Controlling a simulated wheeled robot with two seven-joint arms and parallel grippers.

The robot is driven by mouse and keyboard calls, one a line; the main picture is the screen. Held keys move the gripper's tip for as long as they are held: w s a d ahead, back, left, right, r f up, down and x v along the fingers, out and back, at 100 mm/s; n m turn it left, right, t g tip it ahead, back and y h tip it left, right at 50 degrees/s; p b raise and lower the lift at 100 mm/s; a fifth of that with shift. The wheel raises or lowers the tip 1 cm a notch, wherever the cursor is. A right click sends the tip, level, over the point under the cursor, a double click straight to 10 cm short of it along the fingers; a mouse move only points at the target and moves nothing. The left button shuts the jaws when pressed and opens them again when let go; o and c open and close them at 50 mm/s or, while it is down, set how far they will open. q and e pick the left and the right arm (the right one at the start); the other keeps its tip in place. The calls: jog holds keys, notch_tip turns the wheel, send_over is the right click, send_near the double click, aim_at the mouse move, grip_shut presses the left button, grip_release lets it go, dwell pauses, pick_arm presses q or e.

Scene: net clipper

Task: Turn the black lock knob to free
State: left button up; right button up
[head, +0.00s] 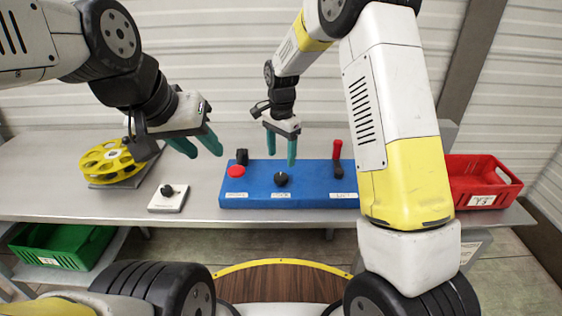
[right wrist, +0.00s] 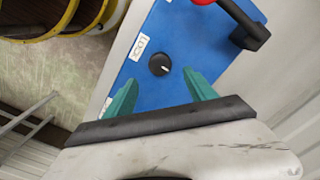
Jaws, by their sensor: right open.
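A black round knob (head: 281,179) sits on the top of the blue box (head: 308,186), near its middle. It also shows in the right wrist view (right wrist: 160,65), with a white pointer line. My right gripper (head: 281,159) is open and empty, pointing down above the blue box. In the right wrist view the box knob appears just beyond and between its fingertips, not gripped. My left gripper (head: 207,154) is open and empty, left of the box.
The box also carries a red button (head: 236,171), a black part (head: 242,157) and a red-handled lever (head: 337,155). A yellow reel (head: 110,163) stands at left on the grey table (head: 60,195). A red crate (head: 486,170) is at right, a green crate (head: 62,243) lower left.

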aim_at(281, 175)
notch_tip(281, 175, down, 8)
dwell(0.4)
jog(key=shift+c, duration=0.5)
jog(key=c, duration=1.3)
